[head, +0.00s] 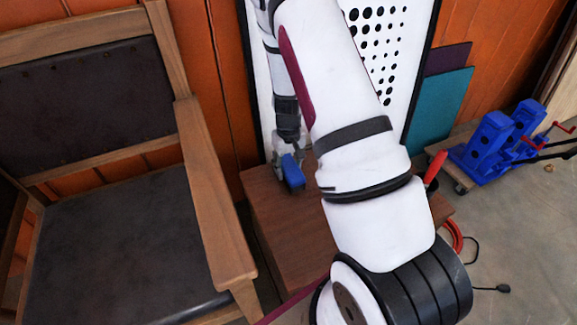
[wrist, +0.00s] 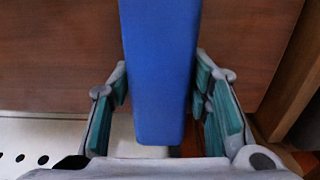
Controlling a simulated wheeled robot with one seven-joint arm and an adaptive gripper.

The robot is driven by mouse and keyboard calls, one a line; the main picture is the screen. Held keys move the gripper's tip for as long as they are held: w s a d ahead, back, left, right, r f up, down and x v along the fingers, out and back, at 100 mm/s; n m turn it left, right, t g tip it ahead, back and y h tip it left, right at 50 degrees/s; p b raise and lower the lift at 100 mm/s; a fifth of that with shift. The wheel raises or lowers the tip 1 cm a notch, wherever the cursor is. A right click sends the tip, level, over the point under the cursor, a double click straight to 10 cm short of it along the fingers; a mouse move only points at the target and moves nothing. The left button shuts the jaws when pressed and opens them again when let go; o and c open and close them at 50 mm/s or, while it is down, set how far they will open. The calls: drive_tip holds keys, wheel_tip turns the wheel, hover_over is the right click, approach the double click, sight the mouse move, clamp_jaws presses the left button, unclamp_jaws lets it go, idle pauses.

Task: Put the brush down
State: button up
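The brush shows as a plain blue block. In the wrist view the brush (wrist: 160,70) lies between the teal finger pads of my gripper (wrist: 160,88), with a pad against each side. In the head view the blue end of the brush (head: 293,172) shows at the tip of my gripper (head: 284,158), low over the left back part of a brown wooden table (head: 285,230). I cannot tell whether the brush touches the tabletop. Any bristles are hidden.
A wooden chair (head: 215,205) with dark padding stands close on the left. A white perforated board (head: 385,50) stands behind the table. A red-handled item (head: 435,168) is at the table's right. Blue presses (head: 490,145) stand farther right. My arm hides much of the tabletop.

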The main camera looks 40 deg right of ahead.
drive_tip(key=shift+o, duration=1)
drive_tip(key=shift+r, duration=0.15)
wheel_tip(320, 180, up, 12)
drive_tip(key=p, duration=0.4)
wheel_tip(320, 180, up, 11)
drive_tip(key=y, duration=0.1)
hover_over(288, 164)
drive_tip(key=s+a, duration=0.3)
drive_tip(key=a, duration=0.3)
drive_tip(key=s+a+r+n, duration=0.1)
drive_tip(key=s+a+r, duration=0.6)
drive_tip(key=s+r, duration=0.25)
drive_tip(key=s+a+r, duration=0.1)
drive_tip(key=s+r, duration=0.2)
drive_tip(key=s, duration=0.7)
drive_tip(key=s+a+r+n+h, duration=0.1)
drive_tip(key=s+a+r, duration=0.1)
drive_tip(key=s, duration=0.9)
drive_tip(key=shift+r, duration=0.55)
